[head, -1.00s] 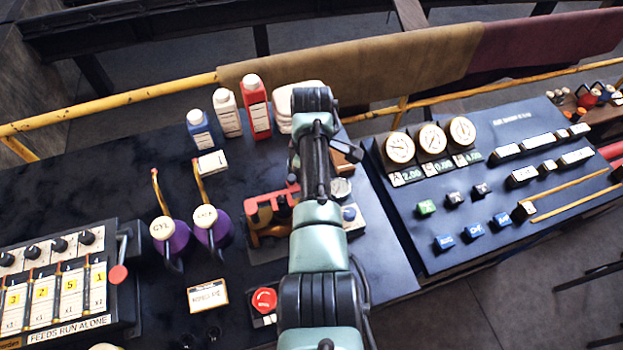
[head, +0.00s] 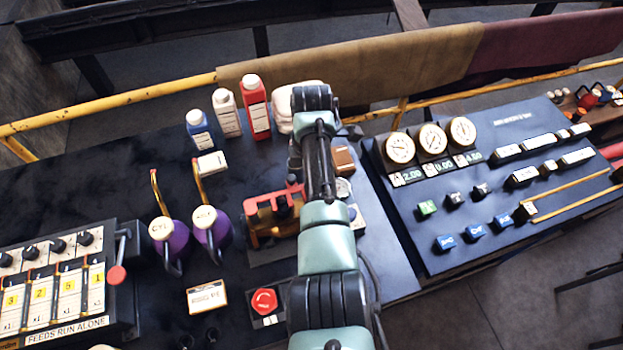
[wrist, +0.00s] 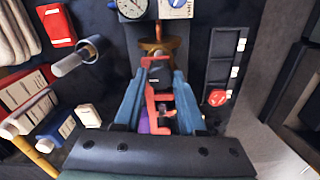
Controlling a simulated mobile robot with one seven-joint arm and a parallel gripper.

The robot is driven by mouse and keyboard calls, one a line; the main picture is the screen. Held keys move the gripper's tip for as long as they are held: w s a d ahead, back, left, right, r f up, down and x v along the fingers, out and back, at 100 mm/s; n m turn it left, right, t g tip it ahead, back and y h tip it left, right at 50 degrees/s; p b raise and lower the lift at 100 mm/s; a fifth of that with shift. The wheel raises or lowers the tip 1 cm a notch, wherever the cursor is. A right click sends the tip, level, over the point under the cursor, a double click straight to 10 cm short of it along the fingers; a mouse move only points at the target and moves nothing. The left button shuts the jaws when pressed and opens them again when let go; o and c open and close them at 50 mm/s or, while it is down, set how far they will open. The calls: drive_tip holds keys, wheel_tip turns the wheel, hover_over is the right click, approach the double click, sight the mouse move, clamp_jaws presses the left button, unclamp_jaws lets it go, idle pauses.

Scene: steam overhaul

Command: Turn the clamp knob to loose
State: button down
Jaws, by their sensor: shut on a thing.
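The clamp fixture (head: 262,222), with a red frame and an orange-brown body, stands on the dark bench left of my arm in the head view. In the wrist view its red frame (wrist: 152,108) shows between my two blue fingers. My gripper (wrist: 160,76) is shut on a small black block-like part, which I take for the clamp knob (wrist: 158,75). The fingers sit on its left and right sides. In the head view my arm hides the gripper and the knob. I cannot read any loose or tight mark.
A red mushroom button (head: 264,300) stands in front of the fixture. Two purple oil cans (head: 168,238) are to its left, and bottles (head: 228,115) stand behind. A gauge console (head: 480,190) fills the right side. A round dial (wrist: 132,8) lies beyond the knob.

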drive_tip(key=shift+w+r, duration=0.1)
idle(0.3)
drive_tip(key=c, duration=0.5)
unclamp_jaws()
wheel_tip(320, 180, up, 13)
idle(0.5)
